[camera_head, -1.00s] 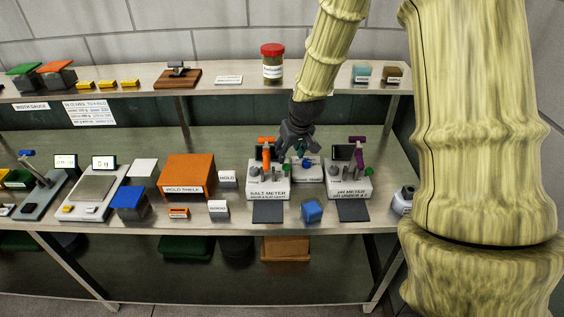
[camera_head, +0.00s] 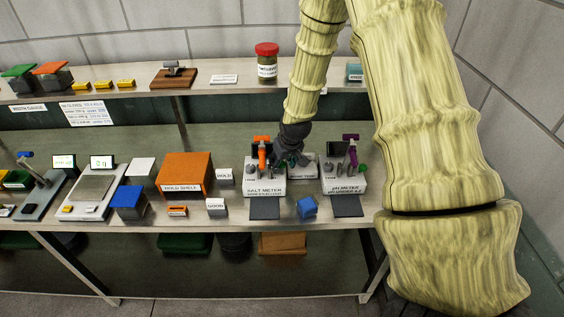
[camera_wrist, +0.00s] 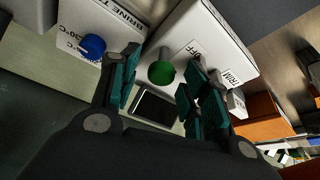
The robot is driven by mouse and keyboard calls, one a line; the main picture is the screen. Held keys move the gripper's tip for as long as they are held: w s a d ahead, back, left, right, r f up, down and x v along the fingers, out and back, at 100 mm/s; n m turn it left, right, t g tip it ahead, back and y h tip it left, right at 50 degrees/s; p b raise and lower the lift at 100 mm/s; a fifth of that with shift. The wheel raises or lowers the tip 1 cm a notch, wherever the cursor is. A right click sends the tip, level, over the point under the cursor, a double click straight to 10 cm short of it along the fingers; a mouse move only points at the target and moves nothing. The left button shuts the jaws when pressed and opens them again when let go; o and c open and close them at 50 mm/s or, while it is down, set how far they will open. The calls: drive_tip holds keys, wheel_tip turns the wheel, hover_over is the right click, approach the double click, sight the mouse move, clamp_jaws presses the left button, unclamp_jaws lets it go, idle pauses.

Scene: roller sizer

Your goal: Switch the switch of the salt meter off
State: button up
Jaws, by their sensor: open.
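The salt meter (camera_head: 265,190) is a white box on the lower bench, with an orange-handled part (camera_head: 263,152) on top. In the wrist view a white box (camera_wrist: 213,38), apparently the salt meter, carries a green-tipped switch (camera_wrist: 161,72) on a grey stem. An "OFF" label is printed beside it. My gripper (camera_head: 290,161) is at the meter's right rear in the head view, partly hiding it. In the wrist view my gripper (camera_wrist: 164,62) is open, its fingers on either side of the green tip. Whether they touch it I cannot tell.
The brine temperature box (camera_wrist: 82,22), with a blue knob (camera_wrist: 92,46), stands close beside. The pH meter (camera_head: 344,186) is to the right. A dark screen (camera_wrist: 153,107) is near the fingers. The orange hold shelf (camera_head: 185,173) is left.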

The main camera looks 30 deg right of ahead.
drive_tip(key=shift+w+f, duration=0.2)
drive_tip(key=shift+f, duration=0.45)
drive_tip(key=c, duration=1)
drive_tip(key=shift+s+a+f+t+h+b, duration=0.15)
drive_tip(key=shift+s+f+t+h+b, duration=0.25)
drive_tip(key=shift+b, duration=0.7)
clamp_jaws()
drive_tip(key=t+b, duration=0.1)
drive_tip(key=b, duration=0.2)
drive_tip(key=t+h+b, duration=0.1)
drive_tip(key=t+b, duration=0.1)
drive_tip(key=shift+s+a+b, duration=0.3)
drive_tip(key=shift+s+b, duration=0.1)
drive_tip(key=shift+s+a+t+h+b, duration=0.15)
drive_tip(key=shift+t+h+b, duration=0.35)
drive_tip(key=shift+b, duration=0.55)
drive_tip(key=shift+r, duration=0.15)
